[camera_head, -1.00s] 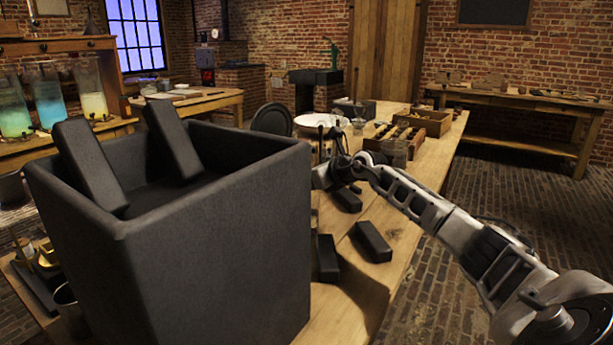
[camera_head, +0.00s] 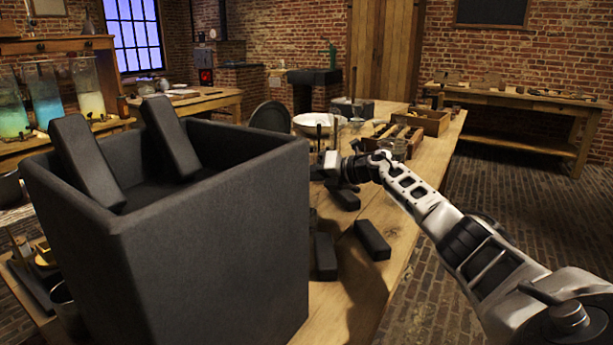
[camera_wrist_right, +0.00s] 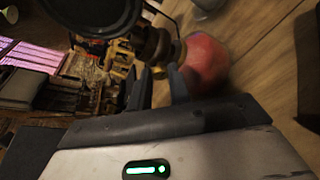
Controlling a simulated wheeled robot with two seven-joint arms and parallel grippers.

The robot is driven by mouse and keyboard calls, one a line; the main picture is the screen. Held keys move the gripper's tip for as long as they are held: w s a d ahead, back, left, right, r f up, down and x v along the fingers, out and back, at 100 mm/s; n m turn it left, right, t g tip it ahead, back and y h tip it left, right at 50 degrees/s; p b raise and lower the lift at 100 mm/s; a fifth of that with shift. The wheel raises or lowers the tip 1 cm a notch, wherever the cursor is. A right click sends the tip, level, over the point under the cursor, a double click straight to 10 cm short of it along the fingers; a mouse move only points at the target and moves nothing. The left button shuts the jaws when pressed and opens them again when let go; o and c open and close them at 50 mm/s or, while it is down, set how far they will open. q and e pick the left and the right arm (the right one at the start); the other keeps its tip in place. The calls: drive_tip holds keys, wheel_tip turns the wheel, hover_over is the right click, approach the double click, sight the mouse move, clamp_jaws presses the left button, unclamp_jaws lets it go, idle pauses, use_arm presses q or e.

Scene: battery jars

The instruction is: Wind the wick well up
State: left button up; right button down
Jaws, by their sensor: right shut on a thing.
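In the right wrist view a lamp-like thing shows a brass burner (camera_wrist_right: 157,46) and a rounded red body (camera_wrist_right: 204,64), lying sideways in the picture. My right gripper (camera_wrist_right: 156,78) reaches the burner, its two dark fingers near each other and shut on a small part there, seemingly the wick knob, which the fingers mostly hide. The wick itself cannot be made out. In the head view my right gripper (camera_head: 332,162) is over the table just beyond the box's right corner, and the lamp is not clear there. My left gripper is not in view.
A large black open box (camera_head: 215,235) with dark slabs in it fills the near left. Several black blocks (camera_head: 372,240) lie on the wooden table (camera_head: 352,285). A dark round disc (camera_wrist_right: 95,12) is close to the burner.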

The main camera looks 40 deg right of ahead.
use_arm(q)
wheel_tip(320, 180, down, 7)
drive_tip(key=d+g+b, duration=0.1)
drive_tip(key=b, duration=0.3)
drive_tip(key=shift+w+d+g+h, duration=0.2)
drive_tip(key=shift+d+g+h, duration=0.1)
use_arm(e)
drive_tip(key=m+t+y, duration=0.1)
drive_tip(key=m, duration=0.2)
drive_tip(key=m+t+y, duration=0.1)
drive_tip(key=m, duration=0.1)
drive_tip(key=f+m+y, duration=0.1)
drive_tip(key=m, duration=0.2)
drive_tip(key=shift+d+m+t, duration=0.15)
drive_tip(key=shift+m+t, duration=0.15)
drive_tip(key=shift+t, duration=0.1)
drive_tip(key=c, duration=1.3)
unclamp_jaws()
